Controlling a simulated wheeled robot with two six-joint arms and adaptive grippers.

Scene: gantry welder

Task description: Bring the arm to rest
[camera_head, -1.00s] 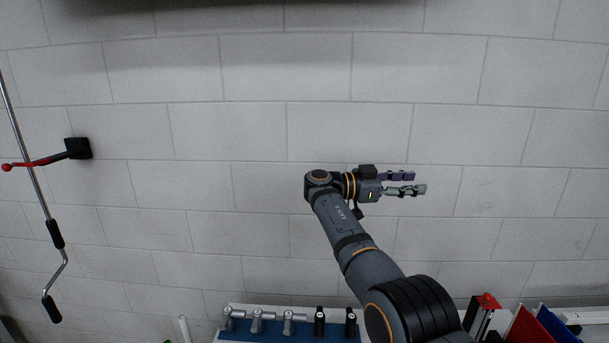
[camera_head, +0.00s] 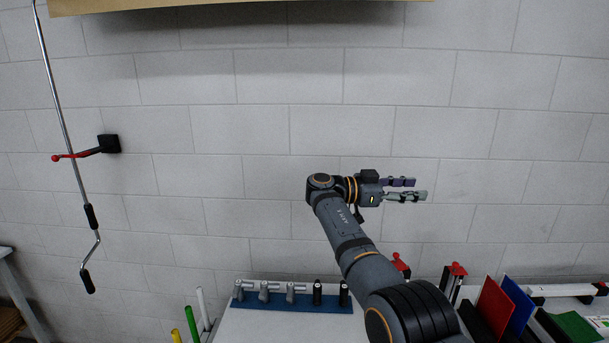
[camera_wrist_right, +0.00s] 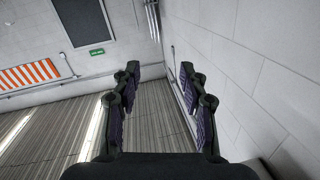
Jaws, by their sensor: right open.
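My right arm (camera_head: 350,240) rises from the lower right of the head view, with its wrist bent toward the right. My right gripper (camera_head: 412,189) points right in front of the white block wall (camera_head: 240,130). Its two fingers are apart, with nothing between them. In the right wrist view the gripper (camera_wrist_right: 160,85) also shows open and empty, with purple pads on the inner sides of its fingers. Beyond them are the floor and a wall. My left gripper is not in view.
A blue tool rack (camera_head: 290,302) with several grey and black tools stands below. Red and blue panels (camera_head: 518,302) and red-topped clamps (camera_head: 457,270) are at the lower right. A metal crank rod (camera_head: 68,140) hangs at the left by a red-handled bracket (camera_head: 108,144). The air around the gripper is clear.

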